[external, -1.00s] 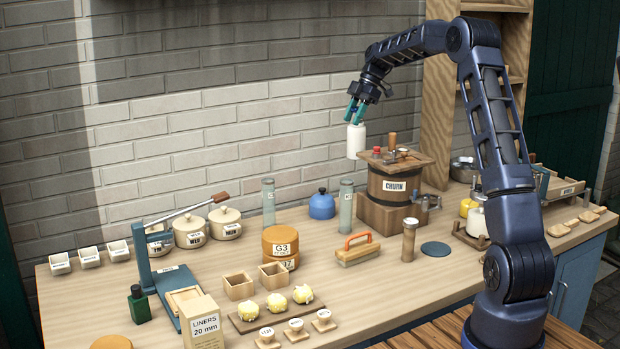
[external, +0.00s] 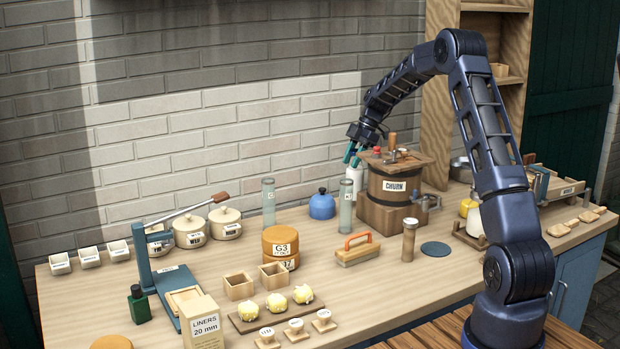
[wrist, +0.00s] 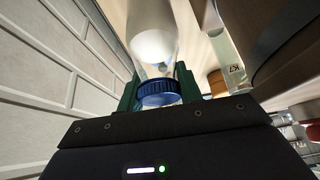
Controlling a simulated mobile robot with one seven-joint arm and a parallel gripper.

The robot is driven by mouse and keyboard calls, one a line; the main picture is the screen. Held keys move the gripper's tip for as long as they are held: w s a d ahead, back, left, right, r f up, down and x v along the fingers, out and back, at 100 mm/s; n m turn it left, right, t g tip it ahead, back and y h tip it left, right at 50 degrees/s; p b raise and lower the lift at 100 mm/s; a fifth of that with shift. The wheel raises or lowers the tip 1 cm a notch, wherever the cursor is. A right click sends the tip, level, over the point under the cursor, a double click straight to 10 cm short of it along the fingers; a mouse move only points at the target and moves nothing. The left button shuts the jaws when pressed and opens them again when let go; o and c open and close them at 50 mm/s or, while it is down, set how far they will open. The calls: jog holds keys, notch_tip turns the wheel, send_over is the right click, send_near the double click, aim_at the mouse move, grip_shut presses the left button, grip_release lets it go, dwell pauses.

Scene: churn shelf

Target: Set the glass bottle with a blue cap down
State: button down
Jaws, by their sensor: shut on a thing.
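The glass bottle with a blue cap (external: 354,177) hangs upright from my gripper (external: 352,155), beside the wall and just left of the churn. Its lower part is partly hidden behind a clear glass cylinder, so I cannot tell whether its base touches the table. In the wrist view the bottle (wrist: 153,42) has a white body and its ribbed blue cap (wrist: 158,92) is between the green fingers. My gripper is shut on the bottle near its cap.
The wooden churn (external: 388,187) stands right of the bottle. A clear glass cylinder (external: 346,208) stands in front, and a blue kettle-like pot (external: 322,205) is to the left. The brick wall (external: 250,120) is behind. The table's middle front (external: 360,290) is clear.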

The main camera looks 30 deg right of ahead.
aim_at(348, 177)
jog(key=shift+f, duration=1.55)
jog(key=c, duration=0.9)
grip_release()
jog(key=shift+c, duration=0.2)
